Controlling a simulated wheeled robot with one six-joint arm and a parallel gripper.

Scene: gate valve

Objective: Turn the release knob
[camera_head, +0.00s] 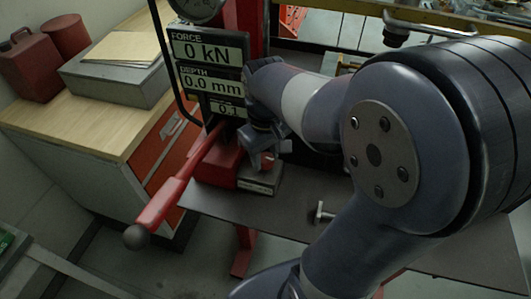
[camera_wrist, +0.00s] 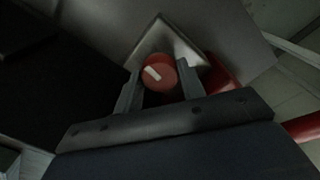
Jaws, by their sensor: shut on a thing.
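The release knob (camera_wrist: 157,74) is a round red knob with a white bar mark, in the upper middle of the wrist view. The bar lies slanted, from upper left to lower right. My gripper (camera_wrist: 159,83) has one finger on each side of the knob and is shut on it. In the head view my gripper (camera_head: 266,150) is low in front of the press, beside its red base block (camera_head: 218,163). The knob is small there and partly hidden by my fingers.
A display panel (camera_head: 207,70) reads 0 kN force and 0.0 mm depth. A red lever (camera_head: 172,193) with a dark ball end slants down left of my gripper. A small metal T-shaped piece (camera_head: 321,212) lies on the dark bench (camera_head: 290,222). A wooden-topped cabinet (camera_head: 75,128) stands at left.

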